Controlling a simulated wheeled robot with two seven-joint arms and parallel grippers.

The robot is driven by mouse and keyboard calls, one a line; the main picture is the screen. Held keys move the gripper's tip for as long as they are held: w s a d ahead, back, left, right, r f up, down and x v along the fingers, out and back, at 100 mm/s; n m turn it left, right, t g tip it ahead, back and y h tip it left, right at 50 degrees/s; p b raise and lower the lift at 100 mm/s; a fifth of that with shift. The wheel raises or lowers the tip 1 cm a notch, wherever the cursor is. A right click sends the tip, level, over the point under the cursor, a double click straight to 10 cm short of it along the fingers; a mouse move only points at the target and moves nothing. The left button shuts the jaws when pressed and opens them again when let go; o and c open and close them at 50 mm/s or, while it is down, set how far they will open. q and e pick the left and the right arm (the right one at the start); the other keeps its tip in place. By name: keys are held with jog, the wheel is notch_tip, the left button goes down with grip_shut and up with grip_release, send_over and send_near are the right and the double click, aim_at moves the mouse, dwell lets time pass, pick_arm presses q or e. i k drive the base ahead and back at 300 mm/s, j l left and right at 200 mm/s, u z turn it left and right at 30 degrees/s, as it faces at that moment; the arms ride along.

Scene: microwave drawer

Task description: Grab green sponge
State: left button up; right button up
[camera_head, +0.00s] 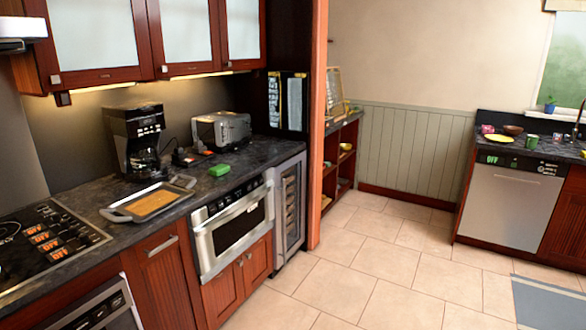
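A small green sponge (219,170) lies on the dark countertop (200,192), near its front edge and above the microwave drawer (235,228). Nothing touches it or covers it. The microwave drawer is shut, with a steel handle along its top. Neither of my grippers shows in the head view.
A metal tray (118,214) with orange-brown content lies left of the sponge. A coffee maker (138,140) and a toaster (222,129) stand behind. A cooktop (45,245) is at far left. The tiled floor (365,270) in front of the cabinets is clear.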

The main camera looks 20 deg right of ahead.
aim_at(217, 170)
jog(key=z, duration=0.25)
jog(key=u, duration=0.35)
jog(key=i+l+u, duration=0.45)
jog(key=l, duration=0.2)
jog(key=l+u, duration=0.2)
jog(key=i+l+u, duration=0.2)
jog(key=l, duration=0.3)
jog(key=k, duration=0.1)
